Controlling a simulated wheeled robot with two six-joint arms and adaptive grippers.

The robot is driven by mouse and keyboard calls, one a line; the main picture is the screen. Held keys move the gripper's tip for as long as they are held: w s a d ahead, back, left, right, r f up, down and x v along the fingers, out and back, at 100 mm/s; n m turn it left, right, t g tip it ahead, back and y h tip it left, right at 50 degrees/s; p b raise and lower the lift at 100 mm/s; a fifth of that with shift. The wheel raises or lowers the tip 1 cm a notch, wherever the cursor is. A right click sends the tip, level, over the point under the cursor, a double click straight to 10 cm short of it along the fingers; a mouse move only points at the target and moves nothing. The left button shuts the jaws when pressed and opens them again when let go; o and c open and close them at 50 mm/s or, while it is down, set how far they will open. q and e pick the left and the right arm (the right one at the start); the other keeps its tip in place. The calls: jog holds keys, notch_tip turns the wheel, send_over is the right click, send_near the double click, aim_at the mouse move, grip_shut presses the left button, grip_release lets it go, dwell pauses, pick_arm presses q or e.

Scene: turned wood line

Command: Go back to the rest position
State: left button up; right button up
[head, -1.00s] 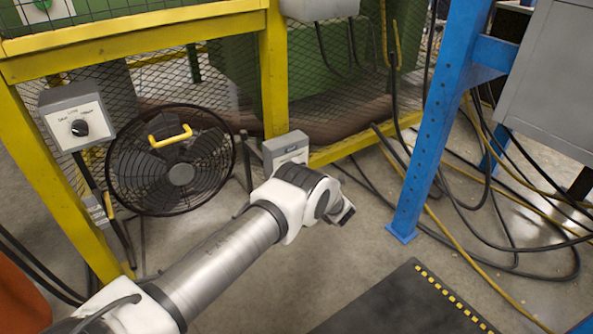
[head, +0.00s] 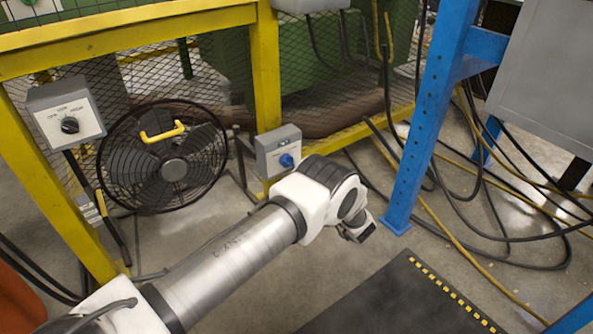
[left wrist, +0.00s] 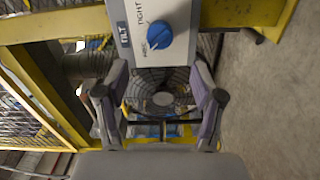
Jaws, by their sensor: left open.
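My left arm comes in from the lower left in the head view. Its gripper (head: 357,228) is partly hidden behind the wrist, above the concrete floor. In the left wrist view the two fingers (left wrist: 161,72) are spread wide with nothing between them. A grey box with a blue knob (left wrist: 160,42) is ahead of the fingertips there, apart from them. The same blue knob (head: 287,160) shows in the head view just above my wrist. My right gripper is not in view.
A black fan (head: 163,165) and a grey selector box (head: 66,112) stand at the left by the yellow frame (head: 268,80). A blue post (head: 425,130) stands right of my gripper. Loose cables lie on the floor around it. A dark mat (head: 390,300) lies in front.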

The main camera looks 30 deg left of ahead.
pick_arm(q)
jog(key=shift+v, duration=1.15)
jog(key=shift+r, duration=0.1)
